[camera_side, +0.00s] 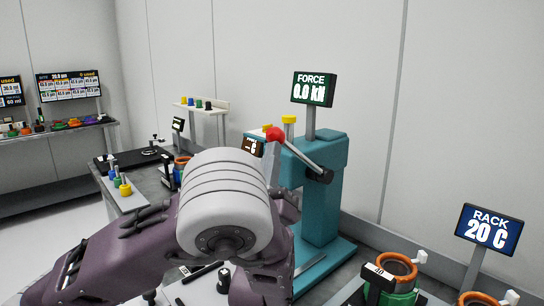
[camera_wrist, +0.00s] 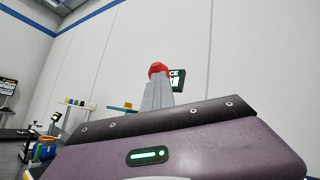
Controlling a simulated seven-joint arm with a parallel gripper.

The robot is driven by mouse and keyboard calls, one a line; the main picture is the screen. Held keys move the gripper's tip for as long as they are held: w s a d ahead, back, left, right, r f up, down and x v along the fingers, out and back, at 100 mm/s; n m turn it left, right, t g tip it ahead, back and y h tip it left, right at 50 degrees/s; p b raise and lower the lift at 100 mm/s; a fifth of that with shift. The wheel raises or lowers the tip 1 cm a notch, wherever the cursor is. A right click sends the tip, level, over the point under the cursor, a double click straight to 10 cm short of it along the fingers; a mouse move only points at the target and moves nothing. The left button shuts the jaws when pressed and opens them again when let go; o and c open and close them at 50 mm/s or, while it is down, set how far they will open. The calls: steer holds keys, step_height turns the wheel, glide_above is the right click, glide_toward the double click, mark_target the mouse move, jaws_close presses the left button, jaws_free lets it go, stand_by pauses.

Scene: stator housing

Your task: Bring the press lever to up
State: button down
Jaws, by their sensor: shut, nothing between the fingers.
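The press (camera_side: 322,205) is a teal column with a base on the bench. Its lever (camera_side: 305,159) is a dark rod running up and left from a black hub to a red ball knob (camera_side: 275,134). The knob also shows in the wrist view (camera_wrist: 157,69), just beyond the fingertips. My gripper (camera_side: 272,152) is shut and empty, with its grey fingers pointing up right below the knob. In the wrist view the shut fingers (camera_wrist: 157,92) overlap the knob's lower edge. I cannot tell whether they touch it. My wrist hides part of the press's left side.
A FORCE display (camera_side: 313,89) reading 0.0 kN stands on top of the press. A RACK display (camera_side: 489,230) reads 20 C at the right, near orange-ringed green parts (camera_side: 397,268). A wall shelf (camera_side: 203,106) and a side bench (camera_side: 130,201) lie behind my arm.

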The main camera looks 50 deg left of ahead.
steer(key=w+r+m+h, duration=0.1)
steer(key=w+r, duration=0.3)
steer(key=r, duration=0.2)
stand_by(0.4)
steer(key=shift+r, duration=0.1)
steer(key=s+r+v, duration=0.1)
steer(key=v, duration=1.3)
steer(key=shift+s, duration=0.3)
steer(key=shift+r, duration=0.1)
